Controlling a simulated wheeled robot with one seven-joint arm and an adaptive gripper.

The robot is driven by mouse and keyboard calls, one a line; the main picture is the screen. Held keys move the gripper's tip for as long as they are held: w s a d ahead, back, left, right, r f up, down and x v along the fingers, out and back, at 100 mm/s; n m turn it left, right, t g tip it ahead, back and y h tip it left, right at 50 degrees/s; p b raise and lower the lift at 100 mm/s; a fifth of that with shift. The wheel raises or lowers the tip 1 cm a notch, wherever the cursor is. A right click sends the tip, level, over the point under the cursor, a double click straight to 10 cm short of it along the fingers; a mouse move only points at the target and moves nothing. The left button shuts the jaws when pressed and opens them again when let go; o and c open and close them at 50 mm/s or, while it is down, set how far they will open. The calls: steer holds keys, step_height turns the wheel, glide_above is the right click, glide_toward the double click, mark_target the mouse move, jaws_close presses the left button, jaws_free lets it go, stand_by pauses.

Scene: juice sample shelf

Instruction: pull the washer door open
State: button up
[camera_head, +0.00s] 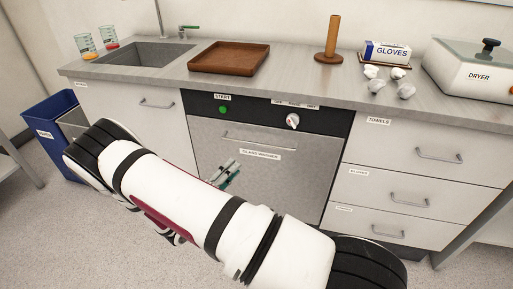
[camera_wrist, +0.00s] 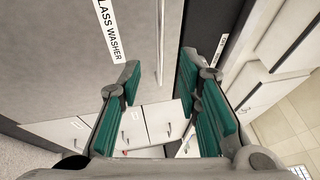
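The glass washer door (camera_head: 300,165) is a grey front panel under a black control strip, and it looks shut. Its handle (camera_head: 258,138) is a thin horizontal bar near the door's top. In the wrist view the door (camera_wrist: 60,60) fills the left side, and the handle (camera_wrist: 161,45) runs upright in the picture between the fingers' directions. My gripper (camera_head: 224,172) shows beyond my arm, in front of the door and below the handle in the head view. In the wrist view my gripper (camera_wrist: 160,75) has its teal-padded fingers apart, with nothing held. Contact with the handle is not visible.
Drawers (camera_head: 415,160) with handles stand right of the washer, and a cabinet (camera_head: 145,125) stands left. The counter (camera_head: 300,80) above carries a brown tray (camera_head: 230,57), a wooden post (camera_head: 332,40) and a dryer (camera_head: 475,68). A blue bin (camera_head: 50,135) stands at far left.

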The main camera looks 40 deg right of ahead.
mark_target(257, 143)
steer(key=b+x, duration=0.1)
steer(key=x, duration=1.2)
steer(key=shift+w+d, duration=0.1)
steer(key=shift+d, duration=0.25)
jaws_close()
